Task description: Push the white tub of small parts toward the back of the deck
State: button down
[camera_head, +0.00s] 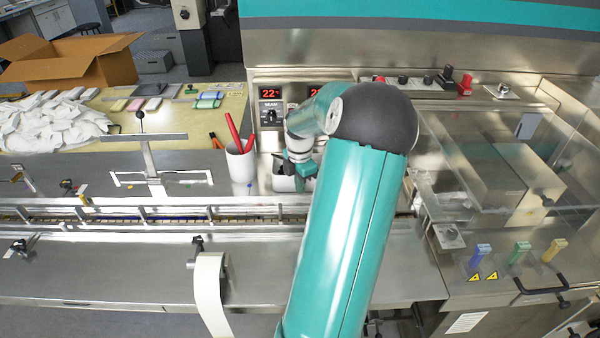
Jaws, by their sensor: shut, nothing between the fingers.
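A white tub (284,184) stands on the steel deck behind the conveyor rail, below the red number displays. Only part of it shows, because my teal arm covers its right side. Its contents cannot be made out. My gripper (294,170) is small and dark at the end of the arm, pointing down at the tub. The fingers look closed and hold nothing. Whether they touch the tub wall cannot be told from this view.
A white cup (240,162) with red pens stands just left of the tub. The control panel (271,108) rises behind. The conveyor rail (130,212) runs in front. A clear cover (490,160) is on the right. White cloths (55,125) lie on the left table.

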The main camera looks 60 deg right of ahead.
jog(key=shift+f, duration=0.55)
jog(key=shift+d, duration=0.1)
jog(key=shift+w+d, duration=0.7)
jog(key=shift+d, duration=0.65)
jog(key=shift+w+d, duration=0.75)
jog(key=shift+d, duration=0.65)
jog(key=shift+w+d, duration=0.7)
jog(key=shift+d, duration=0.65)
jog(key=shift+s+a, duration=0.35)
jog(key=shift+a, duration=0.35)
jog(key=shift+s+a, duration=0.35)
jog(key=shift+a, duration=0.3)
jog(key=shift+s+a+r, duration=0.15)
jog(key=shift+a+r, duration=0.15)
jog(key=shift+r, duration=0.55)
jog(key=shift+s+a+r, duration=0.2)
jog(key=shift+a+r, duration=0.1)
jog(key=shift+r, duration=0.5)
jog(key=shift+s+a+r, duration=0.15)
jog(key=shift+a+r, duration=0.15)
jog(key=shift+r, duration=0.55)
